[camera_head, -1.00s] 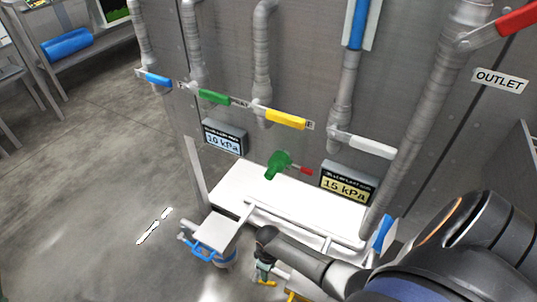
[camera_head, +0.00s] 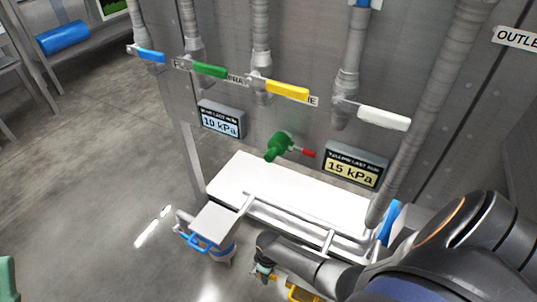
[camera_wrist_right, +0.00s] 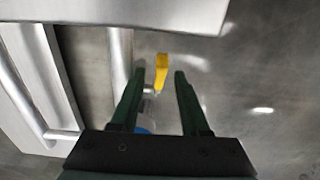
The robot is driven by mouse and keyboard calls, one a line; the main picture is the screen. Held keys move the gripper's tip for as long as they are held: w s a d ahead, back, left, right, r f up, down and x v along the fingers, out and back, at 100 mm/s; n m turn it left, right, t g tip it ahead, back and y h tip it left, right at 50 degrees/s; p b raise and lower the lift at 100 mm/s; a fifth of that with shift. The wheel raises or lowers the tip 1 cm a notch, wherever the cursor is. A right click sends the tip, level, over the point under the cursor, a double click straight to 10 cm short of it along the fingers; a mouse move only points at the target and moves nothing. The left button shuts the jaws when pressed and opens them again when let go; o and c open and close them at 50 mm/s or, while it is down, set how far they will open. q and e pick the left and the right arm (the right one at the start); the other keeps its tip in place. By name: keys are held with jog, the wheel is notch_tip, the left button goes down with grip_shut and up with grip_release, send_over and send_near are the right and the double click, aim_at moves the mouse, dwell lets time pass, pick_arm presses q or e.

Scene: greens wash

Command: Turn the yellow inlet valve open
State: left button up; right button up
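A yellow lever handle (camera_head: 287,91) sits on a wall pipe, in a row with other coloured levers. A second yellow handle (camera_head: 303,294) shows low at the bottom edge of the head view, partly cut off. My right gripper (camera_head: 264,272) points down beside the white bench. In the right wrist view it is open, and a yellow handle (camera_wrist_right: 161,73) appears beyond and between its fingertips, apart from them. I cannot tell which yellow handle is the inlet valve. A pale green piece (camera_head: 8,278) at the lower left edge may be part of my left gripper.
Blue (camera_head: 151,56), green (camera_head: 210,71) and white (camera_head: 384,117) levers are on the wall. A green valve with a red tip (camera_head: 282,146) is above the white bench (camera_head: 240,180). A blue handle (camera_head: 195,242) is at its left. Floor at left is clear.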

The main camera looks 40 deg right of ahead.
grip_shut()
dwell(1.2)
